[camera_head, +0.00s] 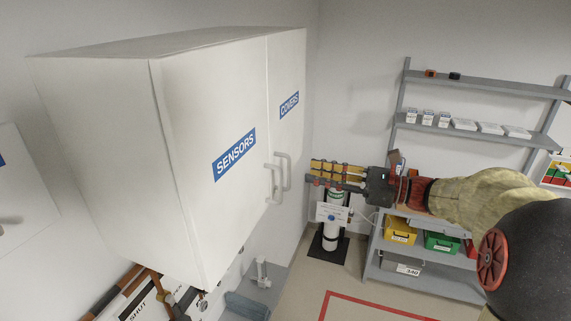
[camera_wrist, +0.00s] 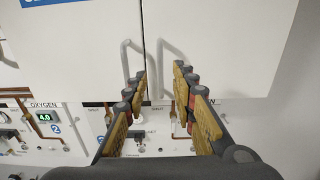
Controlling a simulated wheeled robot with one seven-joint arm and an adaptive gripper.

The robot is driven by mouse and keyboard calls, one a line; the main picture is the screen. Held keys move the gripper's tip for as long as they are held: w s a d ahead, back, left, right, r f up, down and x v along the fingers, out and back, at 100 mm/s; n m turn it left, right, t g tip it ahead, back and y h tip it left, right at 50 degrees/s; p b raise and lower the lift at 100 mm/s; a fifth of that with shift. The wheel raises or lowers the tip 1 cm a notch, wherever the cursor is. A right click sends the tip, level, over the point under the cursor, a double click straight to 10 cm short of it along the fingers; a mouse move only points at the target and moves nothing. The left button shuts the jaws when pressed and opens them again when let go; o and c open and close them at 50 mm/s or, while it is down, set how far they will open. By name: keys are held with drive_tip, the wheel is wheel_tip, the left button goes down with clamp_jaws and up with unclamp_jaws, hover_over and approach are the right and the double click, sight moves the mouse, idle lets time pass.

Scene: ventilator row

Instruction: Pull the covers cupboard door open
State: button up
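The covers cupboard door (camera_head: 287,120) is the right door of a white wall cupboard, marked with a blue COVERS label, and it looks shut. Its pale bar handle (camera_head: 288,172) is upright near the seam between the doors; it also shows in the wrist view (camera_wrist: 172,49). My gripper (camera_head: 309,173) is just right of this handle in the head view. In the wrist view my gripper (camera_wrist: 160,73) is open, fingers spread, facing the door front. The covers handle appears ahead, between and partly behind the fingertips; I see no clear contact.
The sensors door (camera_head: 205,180) adjoins on the left, shut, with its own handle (camera_head: 272,184) close beside. Gas pipes and outlets (camera_wrist: 45,118) lie below the cupboard. A grey shelf rack (camera_head: 480,85) with boxes and bins stands behind my arm. A cylinder (camera_head: 330,235) stands on the floor.

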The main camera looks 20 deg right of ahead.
drive_tip(key=p, duration=0.2)
hover_over(289, 190)
drive_tip(key=shift+w, duration=0.35)
drive_tip(key=c, duration=0.3)
drive_tip(key=shift+d, duration=0.1)
drive_tip(key=c, duration=0.4)
clamp_jaws()
